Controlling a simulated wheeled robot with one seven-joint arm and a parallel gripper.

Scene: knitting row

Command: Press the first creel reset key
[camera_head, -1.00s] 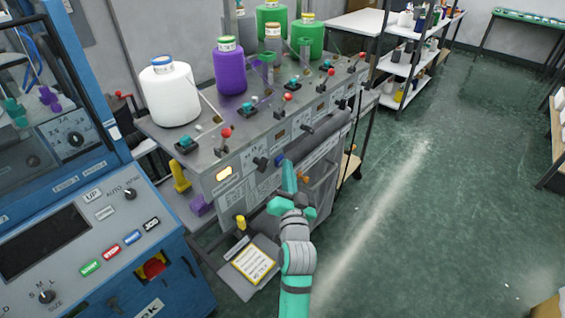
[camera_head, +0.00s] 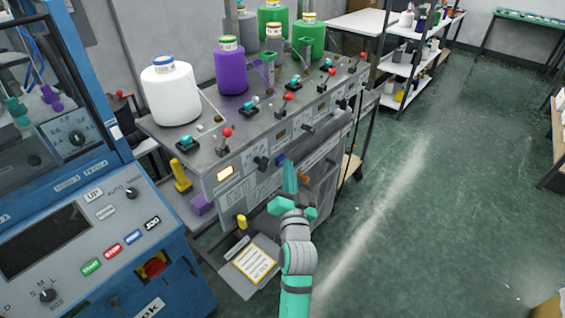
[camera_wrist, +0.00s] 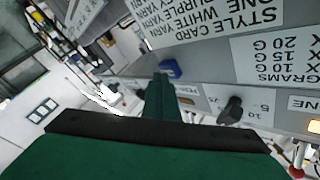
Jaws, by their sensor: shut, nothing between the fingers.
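The creel front panel (camera_head: 235,183) faces me below the yarn cones. A small blue key (camera_head: 281,160) sticks out of it, right of a black knob (camera_head: 261,163). I take it for the first reset key; its label is not readable. My gripper (camera_head: 289,178) is shut and empty, its tip just below and right of the blue key. In the wrist view the blue key (camera_wrist: 171,69) shows just beyond the teal fingertips (camera_wrist: 160,84); I cannot tell whether they touch. An amber lamp (camera_head: 225,173) glows on the panel to the left.
Red-knobbed levers (camera_head: 227,133) and white (camera_head: 170,95), purple (camera_head: 230,70) and green cones stand on top of the creel. A blue machine (camera_head: 110,240) with a button panel is at the left. Open green floor is at the right.

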